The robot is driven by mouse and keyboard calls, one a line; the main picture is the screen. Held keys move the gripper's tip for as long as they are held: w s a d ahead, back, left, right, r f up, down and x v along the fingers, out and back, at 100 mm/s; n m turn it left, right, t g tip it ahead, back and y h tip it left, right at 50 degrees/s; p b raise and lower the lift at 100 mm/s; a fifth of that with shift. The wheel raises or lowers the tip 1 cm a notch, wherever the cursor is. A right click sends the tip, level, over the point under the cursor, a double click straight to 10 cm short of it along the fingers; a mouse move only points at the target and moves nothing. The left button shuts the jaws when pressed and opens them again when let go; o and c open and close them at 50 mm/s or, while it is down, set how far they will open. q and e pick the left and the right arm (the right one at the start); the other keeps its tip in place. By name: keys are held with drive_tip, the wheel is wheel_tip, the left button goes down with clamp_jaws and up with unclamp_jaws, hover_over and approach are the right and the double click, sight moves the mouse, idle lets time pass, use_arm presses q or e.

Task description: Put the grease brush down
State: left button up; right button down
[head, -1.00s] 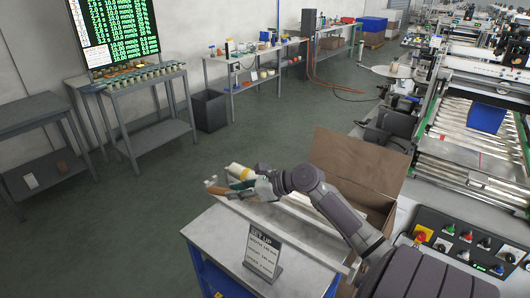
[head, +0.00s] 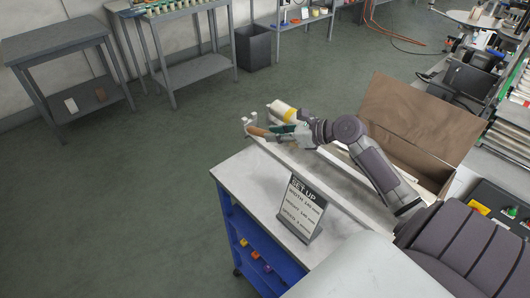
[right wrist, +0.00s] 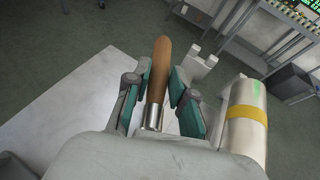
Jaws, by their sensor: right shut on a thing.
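The grease brush (head: 258,131) has a brown wooden handle and a metal ferrule. It is in my right gripper (head: 280,131), over the far end of the cart. In the right wrist view the brush handle (right wrist: 159,75) stands between the green-padded fingers of the right gripper (right wrist: 160,95), which is shut on it. The bristle end is hidden by the gripper there. The grey cart top (head: 245,180) lies below and in front of the gripper. My left gripper is not in view.
A set-up sign (head: 301,208) stands on the cart top. A pale roll with a yellow band (head: 283,111) lies beyond the gripper; it also shows in the right wrist view (right wrist: 245,120). An open cardboard box (head: 415,120) is to the right. The cart top left of the sign is clear.

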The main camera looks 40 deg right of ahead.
drive_tip(key=p, duration=0.2)
hover_over(252, 182)
drive_tip(key=f, duration=0.3)
drive_tip(key=d+f, duration=0.1)
drive_tip(key=f, duration=0.1)
drive_tip(key=shift+w, duration=0.1)
drive_tip(key=shift+a+f, duration=0.25)
drive_tip(key=shift+a, duration=0.1)
drive_tip(key=shift+a+f+b, duration=0.1)
drive_tip(key=shift+f+b, duration=0.15)
drive_tip(key=shift+b, duration=0.05)
wheel_tip(252, 182, down, 4)
drive_tip(key=shift+r+b, duration=0.15)
drive_tip(key=shift+b, duration=0.15)
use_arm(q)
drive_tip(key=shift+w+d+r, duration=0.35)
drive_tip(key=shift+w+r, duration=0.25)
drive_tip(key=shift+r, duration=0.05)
use_arm(e)
drive_tip(key=c, duration=1)
unclamp_jaws()
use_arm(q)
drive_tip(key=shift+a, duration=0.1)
